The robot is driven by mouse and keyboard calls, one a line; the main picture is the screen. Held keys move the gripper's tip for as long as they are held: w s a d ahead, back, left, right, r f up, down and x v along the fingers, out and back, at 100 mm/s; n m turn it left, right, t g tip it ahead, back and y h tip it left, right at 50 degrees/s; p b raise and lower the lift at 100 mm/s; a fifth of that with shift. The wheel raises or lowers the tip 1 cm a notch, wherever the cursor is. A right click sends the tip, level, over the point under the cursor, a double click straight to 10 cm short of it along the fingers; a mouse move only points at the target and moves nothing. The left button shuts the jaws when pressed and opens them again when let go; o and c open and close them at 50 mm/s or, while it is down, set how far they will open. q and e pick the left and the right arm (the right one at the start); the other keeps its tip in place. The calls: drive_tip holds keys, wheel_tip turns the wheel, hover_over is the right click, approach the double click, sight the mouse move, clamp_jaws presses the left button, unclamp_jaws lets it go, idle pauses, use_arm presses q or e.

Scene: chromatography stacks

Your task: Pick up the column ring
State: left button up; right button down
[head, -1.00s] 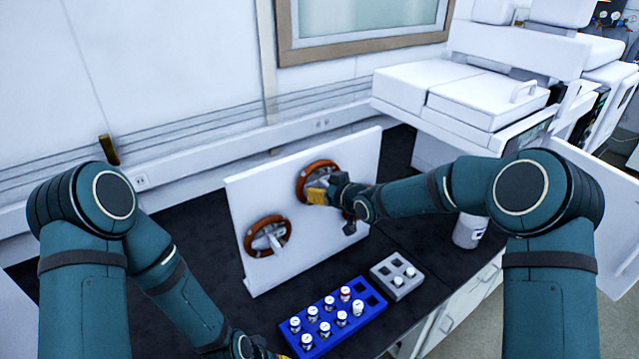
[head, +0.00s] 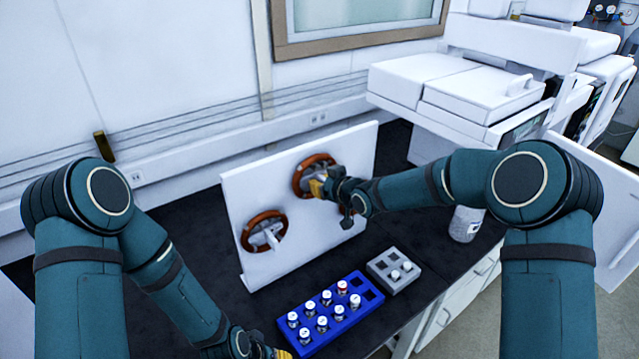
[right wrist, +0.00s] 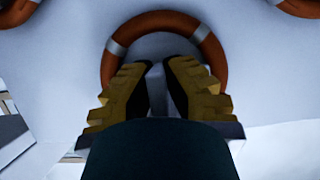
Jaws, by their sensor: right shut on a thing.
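In the right wrist view the ring (right wrist: 160,20) curves beyond the fingers. My right gripper (head: 322,186) is at its lower right part in the head view. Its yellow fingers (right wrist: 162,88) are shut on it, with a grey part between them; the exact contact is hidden. My left gripper (head: 282,354) shows only as a yellow tip at the bottom edge, so its jaws cannot be judged.
A second orange ring (head: 246,236) is lower left on the panel. In front stand a blue rack (head: 372,294) with several vials and a grey rack (head: 394,286). A white jar (head: 465,224) stands at the right. White instruments (head: 455,90) fill the back right.

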drive_tip(key=w+r+p+v, duration=0.1)
drive_tip(key=r+p+v, duration=0.1)
drive_tip(key=v, duration=1.4)
drive_tip(key=shift+a+r, duration=0.3)
drive_tip(key=shift+r, duration=0.45)
drive_tip(key=shift+s, duration=0.1)
drive_tip(key=shift+s+d+p, duration=0.55)
drive_tip(key=shift+s+d, duration=0.35)
drive_tip(key=shift+s, duration=0.3)
drive_tip(key=shift+s+d+p, duration=0.5)
drive_tip(key=shift+s+d, duration=0.4)
drive_tip(key=shift+s, duration=0.3)
